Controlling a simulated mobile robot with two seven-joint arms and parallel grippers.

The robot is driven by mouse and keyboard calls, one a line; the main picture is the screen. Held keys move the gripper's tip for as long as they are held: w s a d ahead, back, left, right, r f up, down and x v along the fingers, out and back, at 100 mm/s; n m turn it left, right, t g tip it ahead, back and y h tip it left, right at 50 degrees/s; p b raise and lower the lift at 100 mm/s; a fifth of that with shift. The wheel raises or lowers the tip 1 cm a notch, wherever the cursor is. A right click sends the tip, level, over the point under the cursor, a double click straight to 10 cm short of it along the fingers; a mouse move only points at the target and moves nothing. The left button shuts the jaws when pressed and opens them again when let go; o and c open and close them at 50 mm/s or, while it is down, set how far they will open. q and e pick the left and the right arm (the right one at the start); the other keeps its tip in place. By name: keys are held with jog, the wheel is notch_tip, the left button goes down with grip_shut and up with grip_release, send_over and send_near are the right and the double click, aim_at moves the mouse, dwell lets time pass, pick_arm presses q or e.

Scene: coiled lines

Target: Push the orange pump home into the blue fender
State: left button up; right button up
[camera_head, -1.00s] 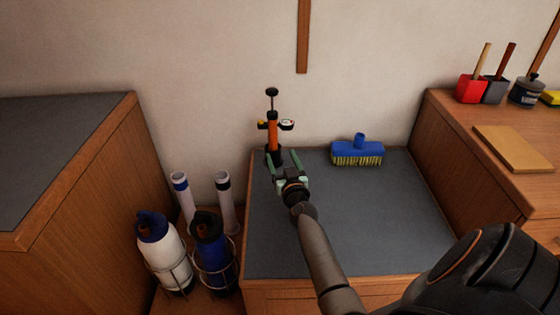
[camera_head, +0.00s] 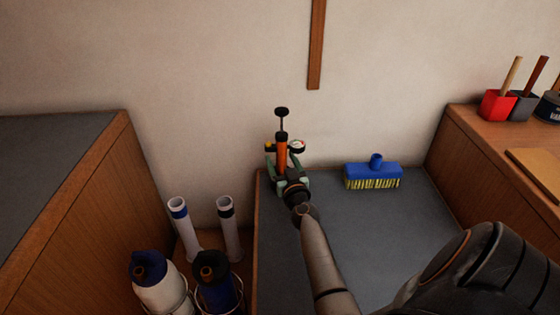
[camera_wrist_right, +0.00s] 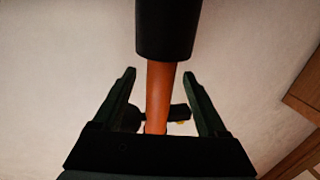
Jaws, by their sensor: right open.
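The orange pump (camera_head: 282,150) stands upright at the back left corner of the grey-topped counter, its black handle at the top and a small gauge at its side. My right gripper (camera_head: 284,170) is open at the pump's body. In the right wrist view the open fingers (camera_wrist_right: 159,73) lie on either side of the orange tube (camera_wrist_right: 160,95), with gaps showing. The pump's lower end is hidden behind my gripper in the head view. The blue fender (camera_head: 217,286) sits upright in a wire holder at the lower left, partly cut off. My left gripper is not in view.
A white fender (camera_head: 160,292) with a blue top stands beside the blue one. Two pale tubes (camera_head: 187,232) stand behind them. A blue brush (camera_head: 373,175) lies on the grey counter top (camera_head: 370,235), otherwise mostly clear. Higher wooden cabinets flank both sides.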

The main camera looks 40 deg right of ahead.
jog(key=c, duration=0.7)
grip_shut()
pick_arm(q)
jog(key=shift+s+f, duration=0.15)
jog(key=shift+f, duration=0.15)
pick_arm(e)
grip_release()
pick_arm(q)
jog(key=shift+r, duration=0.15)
pick_arm(e)
grip_shut()
jog(key=shift+r, duration=0.15)
dwell(0.4)
